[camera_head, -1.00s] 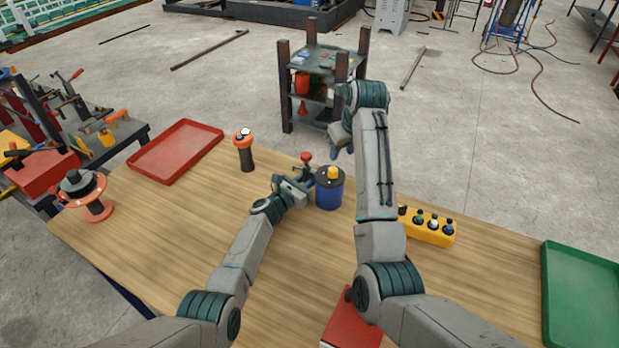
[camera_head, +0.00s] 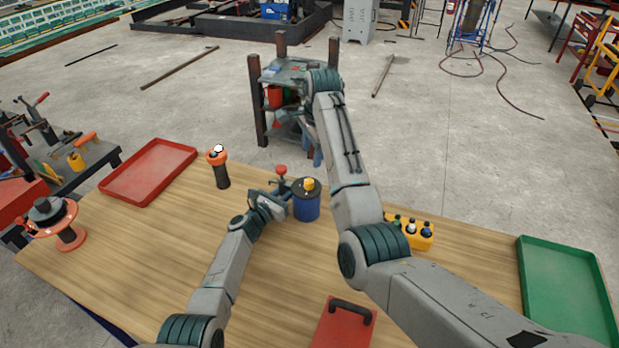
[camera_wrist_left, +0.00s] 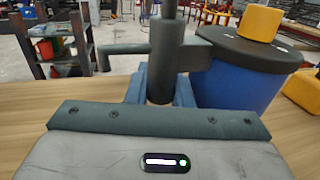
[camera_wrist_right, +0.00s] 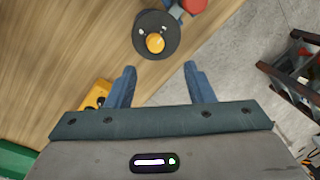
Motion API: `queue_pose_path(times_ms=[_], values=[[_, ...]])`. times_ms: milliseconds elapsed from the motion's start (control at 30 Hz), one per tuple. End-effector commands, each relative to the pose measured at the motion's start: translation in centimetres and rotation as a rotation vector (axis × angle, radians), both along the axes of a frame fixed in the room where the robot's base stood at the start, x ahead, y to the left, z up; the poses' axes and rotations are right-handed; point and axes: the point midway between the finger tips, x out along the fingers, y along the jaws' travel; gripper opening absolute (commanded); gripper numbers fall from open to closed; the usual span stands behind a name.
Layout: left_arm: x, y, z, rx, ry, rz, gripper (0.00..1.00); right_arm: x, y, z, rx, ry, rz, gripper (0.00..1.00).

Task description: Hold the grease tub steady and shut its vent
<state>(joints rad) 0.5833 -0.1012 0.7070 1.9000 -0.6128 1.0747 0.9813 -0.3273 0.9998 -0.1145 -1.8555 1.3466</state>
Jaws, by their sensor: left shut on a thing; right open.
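The grease tub (camera_head: 306,207) is blue with a dark lid and stands upright on the wooden table. A yellow cap (camera_head: 308,184) sits on its lid. A dark post with a red knob (camera_head: 281,170) is joined to the tub's side; the left wrist view shows the post (camera_wrist_left: 165,60) close up. My left gripper (camera_head: 284,193) is shut on this post, left of the tub. My right gripper (camera_wrist_right: 158,78) is open and empty, in the air beyond and above the tub, partly hidden by its arm in the head view. The tub lid (camera_wrist_right: 157,22) shows ahead of its fingers.
A yellow holder (camera_head: 420,240) with small bottles stands right of the tub, partly behind my right arm. A red box (camera_head: 335,328) with a black handle lies near. An orange-topped cylinder (camera_head: 218,170), red tray (camera_head: 150,172), cable reel (camera_head: 65,225) and green tray (camera_head: 570,285) surround bare table.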

Motion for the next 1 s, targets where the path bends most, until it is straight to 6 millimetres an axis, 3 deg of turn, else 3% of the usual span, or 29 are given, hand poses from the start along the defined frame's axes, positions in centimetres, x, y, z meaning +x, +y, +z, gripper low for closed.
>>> queue_pose_path(times_ms=[300, 500, 767, 1000], values=[[0.0, 0.0, 0.0, 0.0, 0.0, 0.001, 0.0, 0.6, 0.1, 1.0, -0.09, 0.019, 0.599, 0.48], [0.0, 0.1, 0.0, 0.0, 0.0, 0.001, 0.0, 0.8, 0.1, 1.4, -0.116, 0.03, 0.873, 0.48], [0.0, 0.1, 0.0, 0.0, 0.0, 0.001, 0.0, 0.8, 0.1, 1.1, -0.122, 0.036, 1.001, 0.48], [0.0, 0.1, 0.0, 0.0, 0.0, 0.001, 0.0, 0.8, 0.3, -2.8, -0.121, 0.039, 1.002, 0.48]])
